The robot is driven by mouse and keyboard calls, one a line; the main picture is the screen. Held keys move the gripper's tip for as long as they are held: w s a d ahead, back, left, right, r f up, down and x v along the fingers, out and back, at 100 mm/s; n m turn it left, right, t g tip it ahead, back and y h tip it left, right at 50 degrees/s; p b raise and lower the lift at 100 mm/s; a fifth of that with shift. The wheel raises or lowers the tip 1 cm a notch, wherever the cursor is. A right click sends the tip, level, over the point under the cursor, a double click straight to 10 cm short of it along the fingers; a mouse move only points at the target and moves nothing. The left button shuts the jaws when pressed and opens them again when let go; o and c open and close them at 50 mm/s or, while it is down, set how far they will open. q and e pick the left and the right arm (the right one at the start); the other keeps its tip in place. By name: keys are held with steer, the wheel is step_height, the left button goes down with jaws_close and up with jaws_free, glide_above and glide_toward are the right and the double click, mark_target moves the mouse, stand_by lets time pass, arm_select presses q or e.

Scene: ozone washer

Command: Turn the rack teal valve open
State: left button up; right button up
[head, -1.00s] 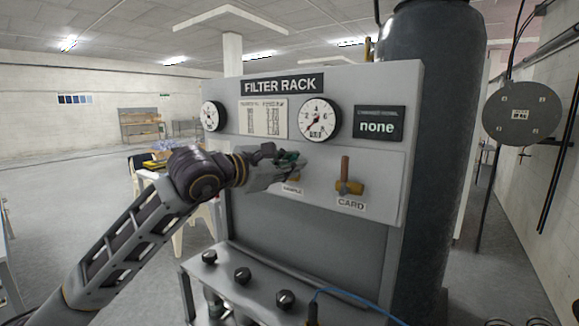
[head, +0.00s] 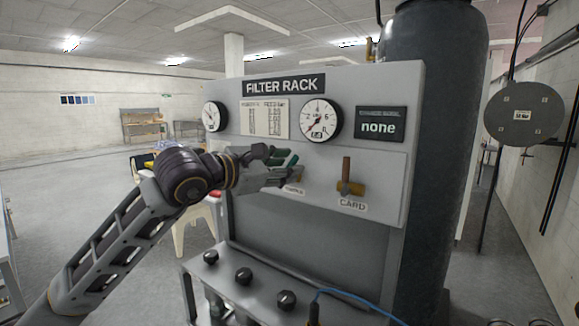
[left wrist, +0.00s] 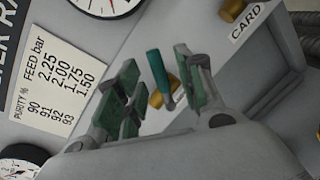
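The teal valve handle (left wrist: 159,75) is a short bar rising from a brass body (left wrist: 157,95) on the rack panel. In the left wrist view it stands between the two green-padded fingers of my left gripper (left wrist: 158,82), nearer the right finger. The fingers are apart, with a clear gap on the left side; contact on the right cannot be told. In the head view my left gripper (head: 283,159) is at the panel, above the SAMPLE label, and partly hides the valve. My right gripper is not in view.
The CARD valve (head: 347,178), with an upright brown handle and brass body, is just to the right. A gauge (head: 320,120) and a purity card (head: 265,118) are above. Black knobs (head: 243,275) line the lower shelf.

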arm_select(q)
steer(key=v, duration=0.9)
steer(key=shift+s+a, duration=0.2)
steer(key=shift+s, duration=0.1)
steer(key=shift+c, duration=0.2)
